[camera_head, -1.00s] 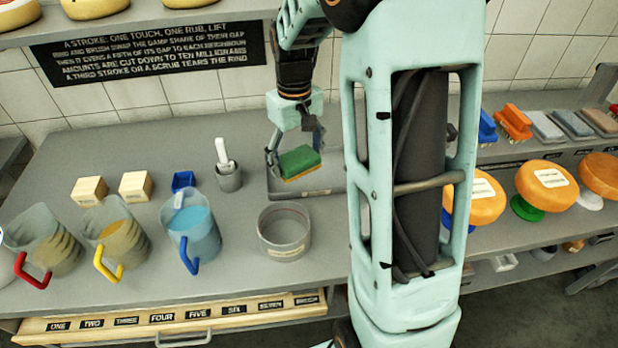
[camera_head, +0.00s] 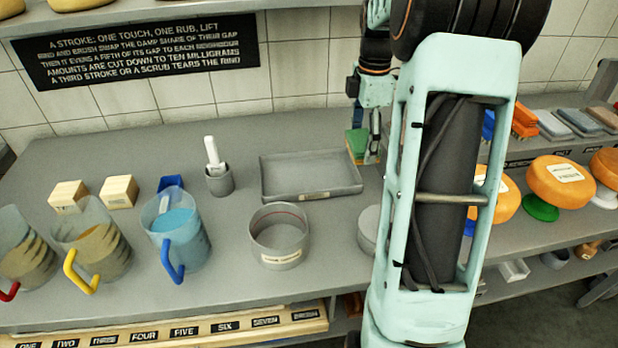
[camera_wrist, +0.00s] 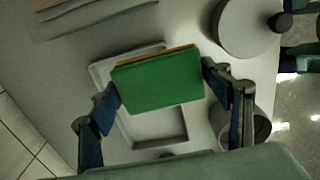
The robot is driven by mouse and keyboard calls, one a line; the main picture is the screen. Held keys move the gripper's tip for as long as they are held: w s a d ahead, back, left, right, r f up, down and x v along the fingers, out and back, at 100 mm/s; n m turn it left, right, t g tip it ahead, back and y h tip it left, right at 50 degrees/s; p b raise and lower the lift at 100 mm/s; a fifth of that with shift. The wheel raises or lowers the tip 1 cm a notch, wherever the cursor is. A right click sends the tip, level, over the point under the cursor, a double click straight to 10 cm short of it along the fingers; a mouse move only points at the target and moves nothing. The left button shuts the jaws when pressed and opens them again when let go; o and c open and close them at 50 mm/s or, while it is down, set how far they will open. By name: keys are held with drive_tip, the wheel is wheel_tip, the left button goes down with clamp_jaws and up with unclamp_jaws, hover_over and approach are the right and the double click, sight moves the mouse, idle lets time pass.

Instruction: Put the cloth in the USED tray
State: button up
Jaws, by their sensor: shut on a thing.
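My gripper (camera_head: 367,140) is shut on a green block with a thin yellow-orange layer (camera_head: 356,143), which looks like a scouring sponge. No other cloth is clear to me. In the wrist view the green block (camera_wrist: 160,82) sits between my two fingers (camera_wrist: 168,95). In the head view my gripper is at the right back end of a shallow grey tray (camera_head: 310,180). The tray looks empty, and the label on its front is too small to read. In the wrist view the tray (camera_wrist: 175,140) lies partly hidden behind the block.
A grey ring-shaped pot (camera_head: 280,248) stands in front of the tray, with a round grey item (camera_head: 367,232) to its right. A small pot with a white handle (camera_head: 219,182) and a blue-handled jug (camera_head: 178,235) stand left. My arm hides part of the right side.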

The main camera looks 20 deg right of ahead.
drive_tip(key=w+a+f, duration=0.4)
drive_tip(key=w+a, duration=0.2)
drive_tip(key=p, duration=0.1)
hover_over(309, 177)
drive_tip(key=f, duration=0.4)
drive_tip(key=shift+s+d+f, duration=0.25)
drive_tip(key=shift+s+d, duration=0.1)
drive_tip(key=shift+d, duration=0.05)
drive_tip(key=shift+w+a+f, duration=0.2)
drive_tip(key=shift+a+f, duration=0.05)
drive_tip(key=shift+f, duration=0.1)
drive_tip(key=shift+w+a+f, duration=0.15)
drive_tip(key=shift+f, duration=1.65)
drive_tip(key=shift+f, duration=0.1)
drive_tip(key=o, duration=1.1)
